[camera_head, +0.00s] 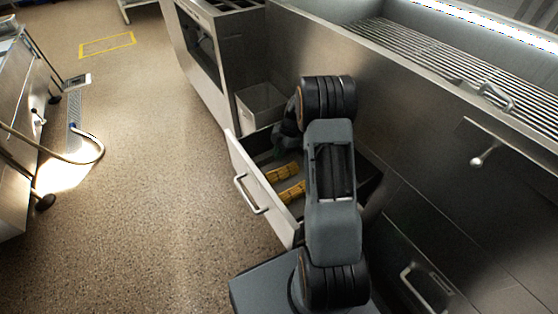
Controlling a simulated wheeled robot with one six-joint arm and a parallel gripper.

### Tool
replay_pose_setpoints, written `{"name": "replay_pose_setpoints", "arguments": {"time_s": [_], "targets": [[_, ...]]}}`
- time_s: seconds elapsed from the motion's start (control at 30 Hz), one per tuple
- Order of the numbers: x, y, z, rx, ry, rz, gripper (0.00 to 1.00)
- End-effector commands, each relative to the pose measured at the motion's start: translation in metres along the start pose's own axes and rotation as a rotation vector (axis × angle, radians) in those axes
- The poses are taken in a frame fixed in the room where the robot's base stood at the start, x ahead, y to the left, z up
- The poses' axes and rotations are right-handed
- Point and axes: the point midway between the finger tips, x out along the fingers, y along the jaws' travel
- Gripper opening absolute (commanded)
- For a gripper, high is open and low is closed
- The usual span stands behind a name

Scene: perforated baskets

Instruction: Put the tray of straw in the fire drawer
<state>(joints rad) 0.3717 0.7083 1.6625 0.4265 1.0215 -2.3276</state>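The drawer (260,187) is pulled open from the steel counter, with its pale front and bar handle facing left. Two yellow, blocky pieces (284,173) lie inside it; I cannot tell whether they are the straw or its tray. My arm stands in front of the drawer and hides its right part. My gripper (279,152) is at the far end of the arm, low over the back part of the drawer. It is dark and mostly hidden, so its fingers and anything in them cannot be made out.
A pale open bin (262,106) sits just beyond the drawer, below the counter. A grill grate (450,60) with a metal tool (494,95) is on top at right. A steel cart (22,130) with a hose stands at left. The floor between is clear.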

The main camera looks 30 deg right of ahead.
Motion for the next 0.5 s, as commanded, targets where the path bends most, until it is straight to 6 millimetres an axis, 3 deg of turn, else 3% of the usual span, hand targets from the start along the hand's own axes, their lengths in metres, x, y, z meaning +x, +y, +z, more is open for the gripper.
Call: {"name": "replay_pose_setpoints", "arguments": {"time_s": [0.2, 0.5], "targets": [[0.031, 0.000, 0.014, 0.001, 0.001, -0.002, 0.00], [0.033, 0.000, 0.014, 0.001, 0.000, -0.001, 0.00]]}}
